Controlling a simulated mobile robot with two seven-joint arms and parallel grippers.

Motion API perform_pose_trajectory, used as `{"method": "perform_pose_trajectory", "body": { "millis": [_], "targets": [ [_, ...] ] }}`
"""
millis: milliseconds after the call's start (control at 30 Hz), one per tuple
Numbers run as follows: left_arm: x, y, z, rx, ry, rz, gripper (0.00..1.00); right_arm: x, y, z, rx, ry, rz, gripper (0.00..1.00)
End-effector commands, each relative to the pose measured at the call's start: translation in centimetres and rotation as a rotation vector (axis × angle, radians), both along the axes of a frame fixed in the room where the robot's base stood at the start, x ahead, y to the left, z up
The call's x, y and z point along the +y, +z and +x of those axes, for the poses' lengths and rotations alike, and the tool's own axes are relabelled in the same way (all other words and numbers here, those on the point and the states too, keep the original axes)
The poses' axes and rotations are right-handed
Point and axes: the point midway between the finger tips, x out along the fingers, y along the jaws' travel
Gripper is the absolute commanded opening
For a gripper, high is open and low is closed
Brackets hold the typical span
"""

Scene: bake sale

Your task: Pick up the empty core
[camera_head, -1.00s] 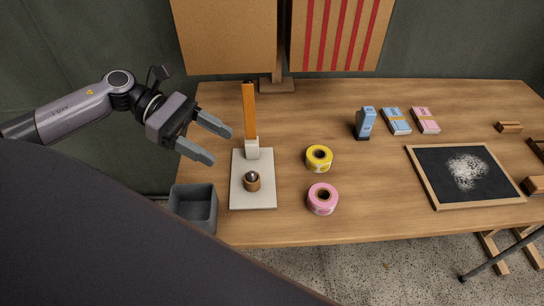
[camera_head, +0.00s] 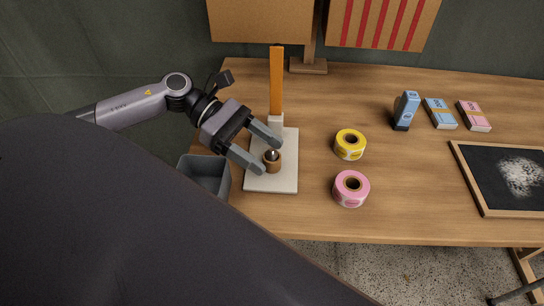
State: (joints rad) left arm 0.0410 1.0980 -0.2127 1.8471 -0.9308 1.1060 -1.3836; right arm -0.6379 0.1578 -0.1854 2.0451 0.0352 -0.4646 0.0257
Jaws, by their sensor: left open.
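The empty core (camera_head: 272,163) is a small brown cylinder on a metal-tipped spindle. It stands upright on the white base (camera_head: 284,183) of a holder with an orange upright (camera_head: 276,80). My left gripper (camera_head: 268,154) is open and comes in from the left. Its two grey fingers reach over the base, with their tips close to the core. I cannot tell whether either finger touches it. My right gripper is not in view.
A yellow roll (camera_head: 350,145) and a pink roll (camera_head: 350,188) stand right of the base. A grey bin (camera_head: 207,174) is at the table's left edge, below the gripper. A blue box (camera_head: 405,110), card stacks and a framed blackboard (camera_head: 487,205) are farther right.

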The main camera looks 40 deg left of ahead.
Motion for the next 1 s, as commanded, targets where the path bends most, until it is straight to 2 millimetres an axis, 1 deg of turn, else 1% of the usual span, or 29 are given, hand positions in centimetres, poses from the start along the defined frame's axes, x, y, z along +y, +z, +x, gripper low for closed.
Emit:
{"method": "perform_pose_trajectory", "body": {
  "millis": [33, 100, 200, 467, 500, 567, 600, 633, 1000],
  "targets": [
    [-0.8, 0.0, 0.2, -0.003, -0.001, -0.004, 0.64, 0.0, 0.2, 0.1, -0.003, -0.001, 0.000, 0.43],
    [-1.5, -0.4, 0.3, -0.002, -0.001, -0.002, 0.64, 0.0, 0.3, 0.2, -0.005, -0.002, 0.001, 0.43],
    [-2.3, -0.8, 0.4, -0.002, 0.001, -0.001, 0.64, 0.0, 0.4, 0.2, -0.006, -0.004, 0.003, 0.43],
    [-2.4, -1.0, 0.4, -0.001, 0.002, 0.001, 0.64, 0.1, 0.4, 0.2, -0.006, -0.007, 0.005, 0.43],
    [-2.4, -1.0, 0.4, -0.001, 0.002, 0.001, 0.51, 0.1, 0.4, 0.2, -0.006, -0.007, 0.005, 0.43],
    [-2.4, -1.0, 0.4, 0.000, 0.001, 0.001, 0.32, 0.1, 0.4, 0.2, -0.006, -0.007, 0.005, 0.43],
    [-2.4, -1.0, 0.4, 0.000, 0.001, 0.001, 0.19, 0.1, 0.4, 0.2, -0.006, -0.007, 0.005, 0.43],
    [-2.4, -1.0, 0.4, 0.000, 0.001, 0.001, 0.10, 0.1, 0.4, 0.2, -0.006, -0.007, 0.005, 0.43],
    [-2.4, -0.9, 0.4, 0.000, 0.001, 0.001, 0.09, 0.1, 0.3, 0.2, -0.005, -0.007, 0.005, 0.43]
  ]
}}
